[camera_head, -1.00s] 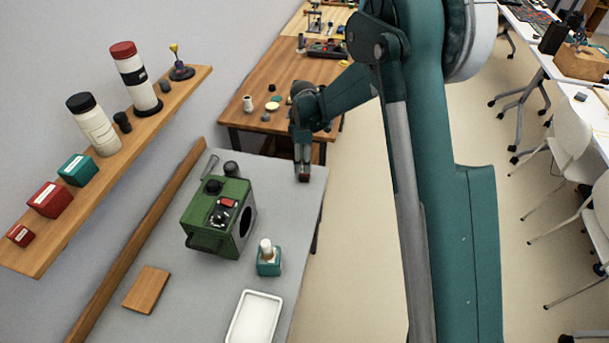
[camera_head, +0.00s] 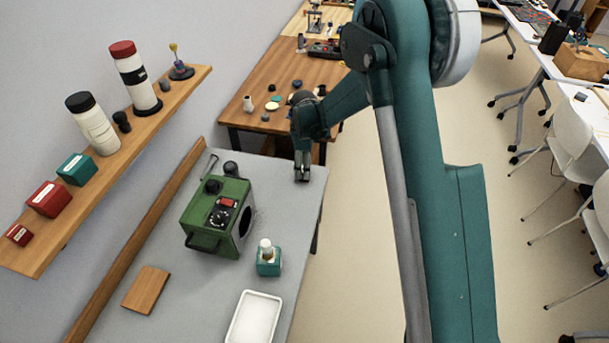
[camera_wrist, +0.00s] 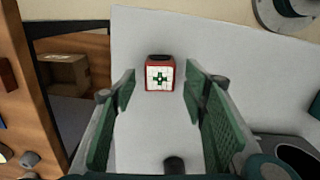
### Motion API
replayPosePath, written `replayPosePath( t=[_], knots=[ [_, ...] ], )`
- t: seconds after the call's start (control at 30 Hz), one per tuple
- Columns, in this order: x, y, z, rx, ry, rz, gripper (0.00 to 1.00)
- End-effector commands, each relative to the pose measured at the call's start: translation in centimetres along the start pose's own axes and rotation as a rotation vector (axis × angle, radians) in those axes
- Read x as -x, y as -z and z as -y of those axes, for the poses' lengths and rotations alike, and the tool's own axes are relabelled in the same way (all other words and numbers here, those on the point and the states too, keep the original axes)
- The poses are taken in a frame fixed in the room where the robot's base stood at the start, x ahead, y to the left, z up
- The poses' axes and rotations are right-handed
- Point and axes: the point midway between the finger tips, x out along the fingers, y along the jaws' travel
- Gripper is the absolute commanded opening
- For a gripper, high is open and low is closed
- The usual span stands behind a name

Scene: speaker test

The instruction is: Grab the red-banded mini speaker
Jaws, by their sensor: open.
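A small red box (camera_wrist: 160,73) with a pale front face and a green cross-like mark stands on the grey table (camera_wrist: 140,40) in the wrist view. It is the only red-edged small item near my gripper; I cannot tell for sure that it is the mini speaker. My gripper (camera_wrist: 159,92) is open, its green-padded fingers on either side of the view with the box between and slightly beyond their tips. No contact shows. In the head view my gripper (camera_head: 303,176) points down at the far right corner of the table and hides most of the box.
A green box with a round dark opening (camera_head: 217,216) stands left of my gripper. A wall shelf (camera_head: 75,228) holds boxes and cylinders. A wooden table (camera_head: 285,75) stands behind.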

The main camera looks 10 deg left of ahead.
Motion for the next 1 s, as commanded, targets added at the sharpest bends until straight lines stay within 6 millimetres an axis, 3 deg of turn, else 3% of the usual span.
replayPosePath(
  t=[0.4,1.0],
  knots=[
    [-4.2,-0.2,0.0,0.0,0.0,0.0,0.44],
    [-4.4,-0.2,0.0,0.0,0.0,0.0,0.44]
  ],
)
